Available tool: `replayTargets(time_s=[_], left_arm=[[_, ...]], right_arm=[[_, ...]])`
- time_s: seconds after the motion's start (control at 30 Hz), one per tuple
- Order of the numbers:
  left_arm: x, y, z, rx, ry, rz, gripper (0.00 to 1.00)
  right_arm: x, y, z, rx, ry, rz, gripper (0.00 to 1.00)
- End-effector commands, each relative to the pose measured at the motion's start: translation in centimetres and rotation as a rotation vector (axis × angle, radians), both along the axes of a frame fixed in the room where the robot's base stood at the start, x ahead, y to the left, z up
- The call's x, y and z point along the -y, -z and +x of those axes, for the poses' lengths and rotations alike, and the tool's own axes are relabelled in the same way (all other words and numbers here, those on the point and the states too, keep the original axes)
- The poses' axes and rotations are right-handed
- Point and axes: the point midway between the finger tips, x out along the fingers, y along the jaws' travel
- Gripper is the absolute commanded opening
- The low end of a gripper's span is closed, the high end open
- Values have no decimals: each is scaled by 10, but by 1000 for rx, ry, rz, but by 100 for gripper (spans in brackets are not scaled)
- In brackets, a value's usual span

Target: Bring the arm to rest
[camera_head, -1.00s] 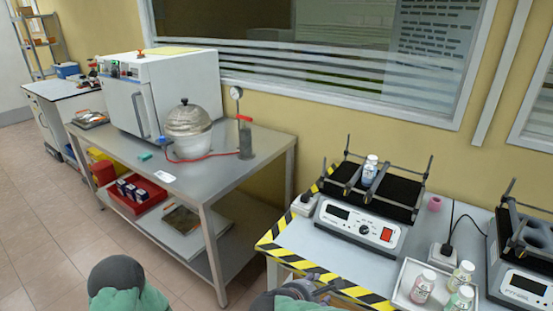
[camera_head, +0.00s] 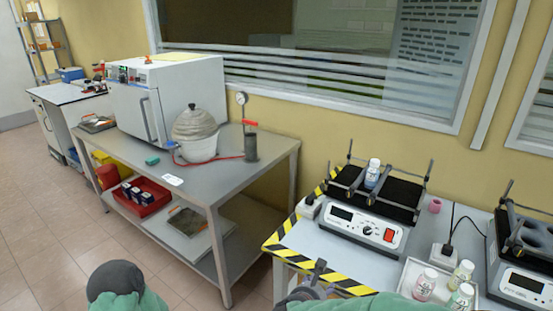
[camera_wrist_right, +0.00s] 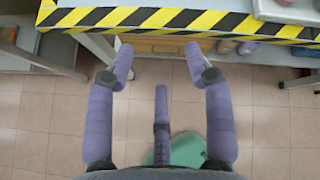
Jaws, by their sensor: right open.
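My right gripper (camera_head: 320,270) shows at the bottom of the head view, by the front edge of the table with black and yellow striped tape (camera_head: 300,263). My green right arm (camera_head: 365,303) lies along the bottom edge of the head view. A dark rounded part of my left arm (camera_head: 115,280) shows at the lower left; its gripper is out of sight.
A shaker (camera_head: 360,225) with a bottle (camera_head: 372,173) on it stands on the striped table. A tray (camera_head: 408,275) holds bottles at its front. A metal table (camera_head: 235,170) with a pot (camera_head: 196,135) and a white oven (camera_head: 180,95) stands left. Floor (camera_head: 50,240) is clear.

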Motion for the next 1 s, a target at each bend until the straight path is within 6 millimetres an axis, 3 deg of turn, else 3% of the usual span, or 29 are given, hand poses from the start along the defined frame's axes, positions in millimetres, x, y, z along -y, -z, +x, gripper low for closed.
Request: replayTargets(time_s=[0.23,0.47,0.67,0.8,1.0], left_arm=[[0,-17,0,0,0,0,56],[0,-30,0,0,0,0,56],[0,-42,0,0,0,0,56],[0,-50,0,0,0,0,56],[0,-57,0,0,0,0,56]], right_arm=[[12,63,15,-275,-502,-381,53],[12,138,-11,-511,-1077,-677,53],[6,200,-68,-613,-1632,-853,53],[-2,232,-123,-581,-2033,-936,53],[-13,253,-189,-422,-2448,-999,53]])
